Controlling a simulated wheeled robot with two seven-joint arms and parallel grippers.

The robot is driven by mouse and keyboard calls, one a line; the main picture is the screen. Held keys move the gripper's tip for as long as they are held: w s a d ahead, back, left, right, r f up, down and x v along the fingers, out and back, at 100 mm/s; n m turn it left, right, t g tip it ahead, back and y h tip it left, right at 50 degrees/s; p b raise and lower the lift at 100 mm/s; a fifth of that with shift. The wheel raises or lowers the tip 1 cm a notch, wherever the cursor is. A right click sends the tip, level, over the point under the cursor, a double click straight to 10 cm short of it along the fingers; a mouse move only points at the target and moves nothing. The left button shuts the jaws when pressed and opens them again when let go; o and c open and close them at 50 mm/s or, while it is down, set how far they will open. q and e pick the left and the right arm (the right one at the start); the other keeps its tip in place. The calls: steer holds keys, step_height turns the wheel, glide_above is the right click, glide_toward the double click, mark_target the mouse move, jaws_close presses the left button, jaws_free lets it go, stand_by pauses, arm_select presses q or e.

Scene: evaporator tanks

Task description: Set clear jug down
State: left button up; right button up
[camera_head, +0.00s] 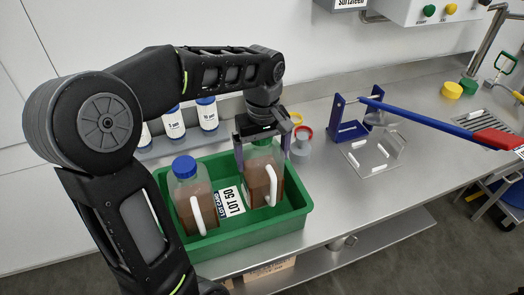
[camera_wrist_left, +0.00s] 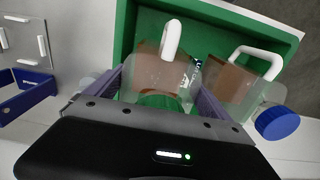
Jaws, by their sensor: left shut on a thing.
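My left gripper (camera_head: 264,147) is shut on a clear jug (camera_head: 257,187) of brown liquid with a white handle. The jug is upright in the right part of a green crate (camera_head: 238,259); I cannot tell whether its base touches the crate floor. In the left wrist view the fingers (camera_wrist_left: 165,95) grip either side of the jug (camera_wrist_left: 165,75). A second clear jug (camera_head: 190,200) with a blue cap stands in the crate's left part. A white "LOT 50" card (camera_head: 229,202) lies between them. My right gripper is not in view.
Several white bottles (camera_head: 207,115) with blue caps stand on a shelf behind the crate. A blue holder (camera_head: 348,125) and a clear plate (camera_head: 375,155) with white strips are to the right. A blue bar with a red end (camera_head: 499,139) reaches across the counter. Bare counter (camera_head: 345,205) lies right of the crate.

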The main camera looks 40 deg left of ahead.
arm_select(q)
steer(key=shift+f, duration=1.8)
steer(key=shift+f, duration=0.15)
steer(key=o, duration=1.8)
steer(key=shift+c, duration=0.2)
step_height(320, 180, up, 12)
steer(key=shift+r, duration=0.15)
